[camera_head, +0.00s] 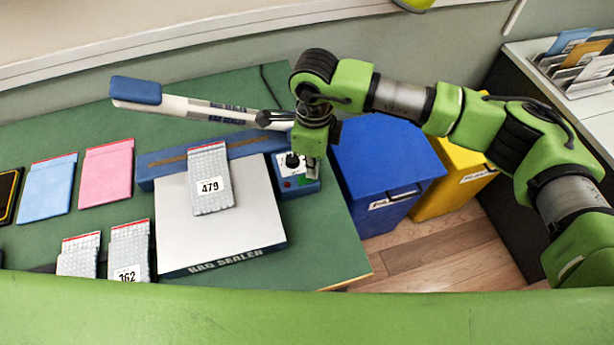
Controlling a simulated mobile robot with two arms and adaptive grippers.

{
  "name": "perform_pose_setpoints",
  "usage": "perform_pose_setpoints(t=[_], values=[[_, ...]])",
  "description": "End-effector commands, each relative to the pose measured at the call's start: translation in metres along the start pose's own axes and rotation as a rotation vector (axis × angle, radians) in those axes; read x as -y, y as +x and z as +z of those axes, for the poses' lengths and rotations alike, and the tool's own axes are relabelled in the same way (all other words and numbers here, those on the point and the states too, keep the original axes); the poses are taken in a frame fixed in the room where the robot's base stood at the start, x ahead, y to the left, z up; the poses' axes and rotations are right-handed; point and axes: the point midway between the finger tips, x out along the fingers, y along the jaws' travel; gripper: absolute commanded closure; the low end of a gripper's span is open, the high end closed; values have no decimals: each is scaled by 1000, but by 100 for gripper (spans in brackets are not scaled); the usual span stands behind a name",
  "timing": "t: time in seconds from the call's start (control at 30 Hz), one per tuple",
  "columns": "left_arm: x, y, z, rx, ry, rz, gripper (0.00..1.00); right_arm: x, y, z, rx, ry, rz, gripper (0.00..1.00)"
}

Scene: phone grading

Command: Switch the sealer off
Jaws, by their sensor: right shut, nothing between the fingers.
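The bag sealer (262,148) stands on the green table, a blue body with its long white arm (200,110) raised and a blue handle at the left end. Its control box (300,188) at the right end has a black knob (291,160), a green spot and a red spot. My right gripper (312,172) points down at the control box, shut and empty, its tip at or just above the box's right side. Whether it touches the box I cannot tell. The switch's position is not readable. My left gripper is not in view.
A bubble bag labelled 479 (209,170) lies on the sealer's white platform (262,222). Pink (107,172) and blue (47,184) pouches and more bubble bags (130,245) lie to the left. Blue (385,165) and yellow (457,170) bins stand right of the table (325,245).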

Motion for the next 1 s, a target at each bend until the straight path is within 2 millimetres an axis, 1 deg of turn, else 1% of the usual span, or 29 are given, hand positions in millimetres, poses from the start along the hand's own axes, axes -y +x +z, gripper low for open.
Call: perform_pose_setpoints(t=[0.67,0.87,1.0], values=[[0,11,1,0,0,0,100,0,11,0,0,0,0,100],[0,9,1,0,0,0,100,0,8,0,-1,0,1,100],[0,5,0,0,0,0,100,0,-3,0,-1,0,0,100]])
